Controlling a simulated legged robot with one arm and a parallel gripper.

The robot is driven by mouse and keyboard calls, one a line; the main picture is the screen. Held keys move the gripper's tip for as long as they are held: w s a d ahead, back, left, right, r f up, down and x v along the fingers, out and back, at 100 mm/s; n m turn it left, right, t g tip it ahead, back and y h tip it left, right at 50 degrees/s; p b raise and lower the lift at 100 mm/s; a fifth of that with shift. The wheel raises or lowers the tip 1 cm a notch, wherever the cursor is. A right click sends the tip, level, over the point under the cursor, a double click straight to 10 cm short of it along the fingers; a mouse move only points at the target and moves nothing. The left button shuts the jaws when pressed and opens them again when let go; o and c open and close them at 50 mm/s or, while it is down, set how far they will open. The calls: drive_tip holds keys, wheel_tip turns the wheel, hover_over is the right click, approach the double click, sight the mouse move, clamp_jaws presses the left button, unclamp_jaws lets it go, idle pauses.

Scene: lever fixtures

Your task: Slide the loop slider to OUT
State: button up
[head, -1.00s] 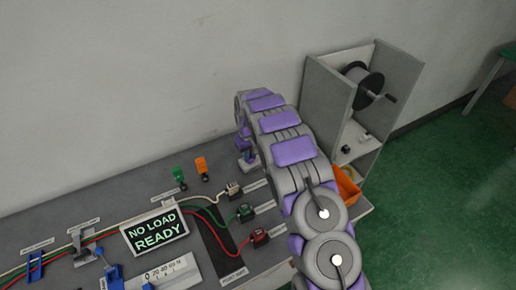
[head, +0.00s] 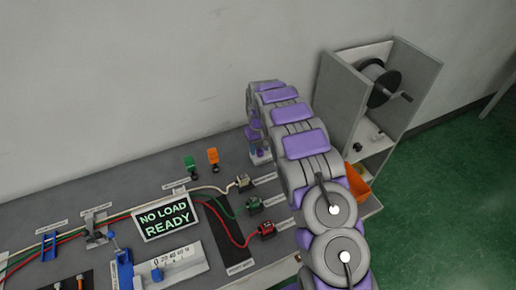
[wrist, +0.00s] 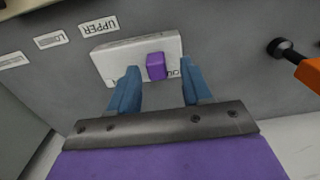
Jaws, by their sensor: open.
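The loop slider appears as a purple knob (wrist: 156,66) on a white housing (wrist: 120,58) in the wrist view. Lettering that looks like "OU" shows just right of the knob, partly hidden by a finger. My gripper (wrist: 159,70) is open, with one blue finger on each side of the knob. The knob sits a little nearer the right finger, with a gap to the left one; I cannot tell whether either finger touches it. In the head view my gripper (head: 259,148) is small and mostly hidden by my arm, low at the bench's back right.
Labels, one reading UPPER (wrist: 98,24), lie beside the housing. A dark knob with an orange part (wrist: 306,72) is at right. The head view shows a NO LOAD READY sign (head: 167,217), red (head: 266,229) and green connectors, and a spool cabinet (head: 345,90) right of my arm.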

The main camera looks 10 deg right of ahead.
sight(258, 151)
wheel_tip(258, 151, up, 16)
drive_tip(key=p, duration=0.3)
drive_tip(key=shift+a+r, duration=0.25)
drive_tip(key=shift+a, duration=0.05)
drive_tip(key=shift+w, duration=0.1)
drive_tip(key=s+d+r+m, duration=0.15)
drive_tip(key=s+r, duration=0.25)
drive_tip(key=s, duration=0.4)
drive_tip(key=s+d+r, duration=0.2)
drive_tip(key=s+r, duration=0.3)
drive_tip(key=s, duration=0.2)
drive_tip(key=s+d+r+m, duration=0.15)
drive_tip(key=s+r, duration=0.25)
drive_tip(key=s, duration=0.4)
drive_tip(key=s+d+f+g, duration=0.1)
drive_tip(key=s+f, duration=0.1)
drive_tip(key=s, duration=2.6)
drive_tip(key=shift+s+m+g, duration=0.2)
drive_tip(key=shift+m+g, duration=0.1)
drive_tip(key=shift+g, duration=0.1)
